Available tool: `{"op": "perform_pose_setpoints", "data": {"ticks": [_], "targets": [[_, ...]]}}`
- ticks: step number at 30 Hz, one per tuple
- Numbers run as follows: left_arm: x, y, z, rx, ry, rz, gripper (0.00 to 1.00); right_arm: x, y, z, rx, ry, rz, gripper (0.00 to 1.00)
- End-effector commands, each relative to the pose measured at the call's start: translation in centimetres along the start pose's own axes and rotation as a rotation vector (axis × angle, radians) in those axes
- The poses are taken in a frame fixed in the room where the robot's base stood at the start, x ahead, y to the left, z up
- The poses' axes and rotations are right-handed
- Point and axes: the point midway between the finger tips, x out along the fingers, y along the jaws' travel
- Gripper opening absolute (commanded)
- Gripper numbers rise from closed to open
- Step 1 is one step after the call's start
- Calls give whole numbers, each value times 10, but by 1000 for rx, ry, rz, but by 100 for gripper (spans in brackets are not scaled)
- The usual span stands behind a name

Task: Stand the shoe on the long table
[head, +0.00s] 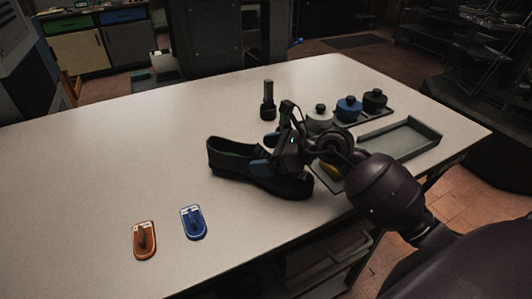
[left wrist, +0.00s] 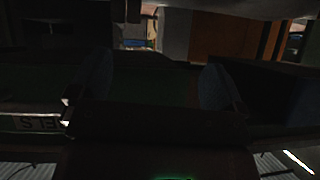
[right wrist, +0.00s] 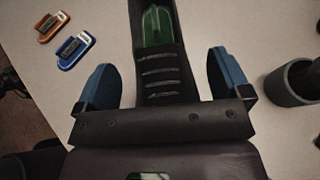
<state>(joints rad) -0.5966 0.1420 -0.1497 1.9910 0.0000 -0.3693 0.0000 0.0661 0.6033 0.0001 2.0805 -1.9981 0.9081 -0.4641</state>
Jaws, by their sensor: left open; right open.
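The dark shoe (head: 232,163) is on the long table (head: 110,185), sole down as far as I can see. Its opening is towards the left and its toe towards the right. In the right wrist view the shoe (right wrist: 158,75) shows a green inside and ridges across its top. My right gripper (head: 272,152) is open over the shoe, its blue fingers on either side; I cannot tell whether they touch it. My left gripper (left wrist: 155,85) is open and empty in its dark wrist view, and is outside the head view.
An orange tag-like piece (head: 145,240) and a blue one (head: 193,222) lie at the front left. Several lidded pots, including a blue one (head: 348,109), stand at the back right. An empty grey tray (head: 432,134) lies near the right edge. The table's left part is clear.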

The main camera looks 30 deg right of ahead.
Motion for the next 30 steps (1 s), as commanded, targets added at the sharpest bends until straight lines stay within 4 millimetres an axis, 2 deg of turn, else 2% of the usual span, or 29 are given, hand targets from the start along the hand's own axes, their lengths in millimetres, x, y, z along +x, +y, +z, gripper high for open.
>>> {"op": "perform_pose_setpoints", "data": {"ticks": [4,7,21,25,30], "targets": [[-1,0,-2,0,2,0,96,-3,0,2,-1,0,-1,95],[0,0,-1,0,2,0,96,-13,0,1,-1,2,-2,95],[-2,0,8,0,-13,-1,96,-98,0,1,-2,3,-2,95],[-2,0,10,-1,-15,-1,96,-112,0,1,0,1,0,95],[-1,0,10,0,-15,-1,96,-120,0,2,-1,0,0,95]]}}
